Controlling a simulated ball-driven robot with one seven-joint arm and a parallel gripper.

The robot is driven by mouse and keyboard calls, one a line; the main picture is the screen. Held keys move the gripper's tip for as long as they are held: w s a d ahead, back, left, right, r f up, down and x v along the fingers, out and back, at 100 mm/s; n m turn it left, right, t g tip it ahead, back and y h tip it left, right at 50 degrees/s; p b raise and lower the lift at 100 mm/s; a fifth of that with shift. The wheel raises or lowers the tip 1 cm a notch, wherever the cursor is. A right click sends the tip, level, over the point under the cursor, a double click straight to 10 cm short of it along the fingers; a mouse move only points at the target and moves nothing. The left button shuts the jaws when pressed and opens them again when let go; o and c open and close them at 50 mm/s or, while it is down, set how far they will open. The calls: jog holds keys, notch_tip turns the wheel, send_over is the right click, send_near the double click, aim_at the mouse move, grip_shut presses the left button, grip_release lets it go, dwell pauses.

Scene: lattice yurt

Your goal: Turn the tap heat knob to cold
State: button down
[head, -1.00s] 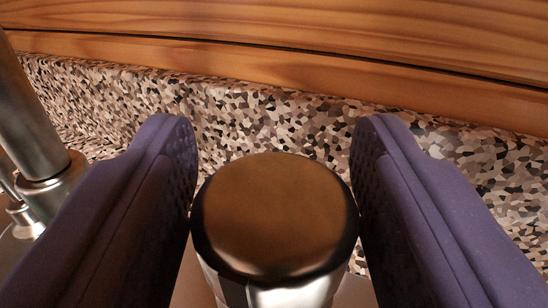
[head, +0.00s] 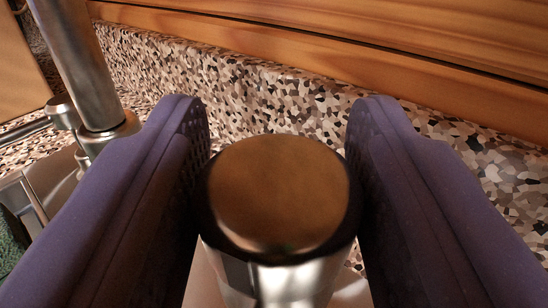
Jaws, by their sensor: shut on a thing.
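A round metal knob (head: 280,195) with a flat brownish top and dark rim stands at the lower middle of the head view. My gripper (head: 278,120) has its two purple fingers on either side of the knob and is shut on it. The fingertips reach past the knob toward the speckled wall. The knob's lower part is partly out of frame, and no hot or cold marking shows. A metal tap pipe (head: 82,65) rises at the left from a round collar.
A speckled stone backsplash (head: 265,90) runs close behind the knob, with wooden boards (head: 400,40) above it. Part of a sink (head: 32,195) with something green (head: 12,245) shows at the lower left. A wooden panel (head: 20,75) stands at the far left.

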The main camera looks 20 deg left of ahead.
jog(key=shift+w+r+n+g+y+p, duration=0.1)
jog(key=shift+r+n+g+y+p, duration=0.35)
jog(key=shift+y, duration=0.35)
jog(key=shift+f+n+y, duration=0.25)
jog(key=shift+n+y, duration=0.05)
jog(key=shift+n, duration=0.05)
jog(key=c, duration=0.6)
grip_release()
jog(key=shift+d, duration=0.1)
jog(key=shift+f, duration=0.15)
